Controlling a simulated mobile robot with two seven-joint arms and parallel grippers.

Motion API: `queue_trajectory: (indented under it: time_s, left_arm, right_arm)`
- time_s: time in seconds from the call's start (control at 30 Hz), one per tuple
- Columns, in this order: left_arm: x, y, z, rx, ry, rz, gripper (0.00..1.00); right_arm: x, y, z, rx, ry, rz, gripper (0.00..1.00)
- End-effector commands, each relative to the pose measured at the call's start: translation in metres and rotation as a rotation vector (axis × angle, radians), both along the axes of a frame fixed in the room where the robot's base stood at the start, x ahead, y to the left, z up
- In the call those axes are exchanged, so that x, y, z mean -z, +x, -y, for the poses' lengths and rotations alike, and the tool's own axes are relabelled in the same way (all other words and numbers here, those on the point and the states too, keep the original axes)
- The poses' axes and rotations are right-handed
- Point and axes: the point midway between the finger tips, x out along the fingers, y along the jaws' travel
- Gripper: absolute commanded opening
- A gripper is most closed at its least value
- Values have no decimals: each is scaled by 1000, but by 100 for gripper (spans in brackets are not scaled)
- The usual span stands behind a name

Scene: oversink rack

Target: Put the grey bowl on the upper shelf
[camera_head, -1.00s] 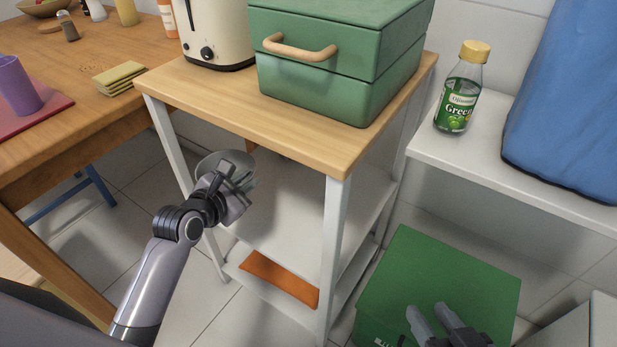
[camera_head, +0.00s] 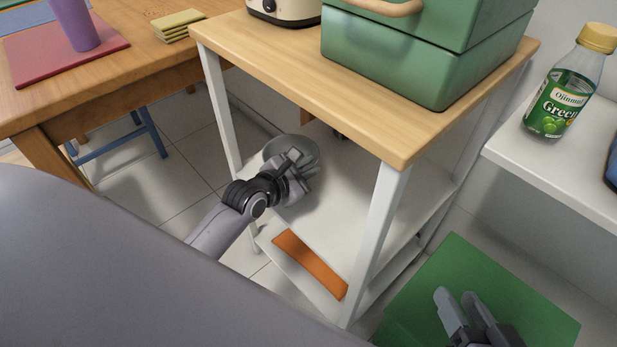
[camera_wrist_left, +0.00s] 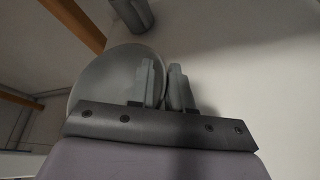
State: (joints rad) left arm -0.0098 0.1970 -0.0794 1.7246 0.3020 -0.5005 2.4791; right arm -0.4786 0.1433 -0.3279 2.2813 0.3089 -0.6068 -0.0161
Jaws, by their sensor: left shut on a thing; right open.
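The grey bowl (camera_head: 291,143) is at the left end of the cart's white upper shelf (camera_head: 345,185), under the wooden top. My left gripper (camera_head: 303,163) reaches in from the left and is shut on the bowl's rim. In the left wrist view the bowl (camera_wrist_left: 100,82) is left of the closed fingers (camera_wrist_left: 164,82), with its rim between them. The gripper hides part of the bowl, and I cannot tell whether the bowl touches the shelf. My right gripper (camera_head: 465,305) is open and empty above a green box (camera_head: 455,270).
The wooden top (camera_head: 300,62) overhangs the shelf, and a white front leg (camera_head: 378,225) stands to the right. An orange cloth (camera_head: 310,264) lies on the lower shelf. A dark cylinder (camera_wrist_left: 132,14) is beyond the bowl. The shelf right of the bowl looks clear.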

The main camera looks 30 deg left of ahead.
Motion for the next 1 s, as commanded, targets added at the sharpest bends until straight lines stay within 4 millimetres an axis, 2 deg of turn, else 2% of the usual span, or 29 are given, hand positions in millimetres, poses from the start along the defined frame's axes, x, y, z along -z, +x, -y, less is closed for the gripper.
queue_trajectory:
  time_s: [0.03, 0.1, 0.47, 0.5, 0.57, 0.93, 1.0]
  left_arm:
    - [12, 0, 0, 1, 1, 2, 0]
    - [18, 0, 0, 0, 3, 3, 0]
    - [19, 1, 0, 0, -1, 4, 0]
    - [20, 0, 0, -1, -2, 2, 26]
    - [20, 0, 0, 0, -1, 2, 45]
    - [16, 0, 0, 0, 2, 2, 46]
    - [14, -5, -1, 0, 0, 0, 46]
  right_arm:
    - [6, 0, -1, -3, 7, 7, 43]
    - [5, 1, -2, -7, 17, 12, 43]
    - [2, 1, -3, -8, 19, 14, 43]
    - [2, 1, -3, -8, 19, 14, 43]
    - [2, 1, -3, -8, 19, 13, 43]
    - [1, 1, -3, -8, 18, 13, 43]
    - [-2, 1, -2, -7, 16, 13, 43]
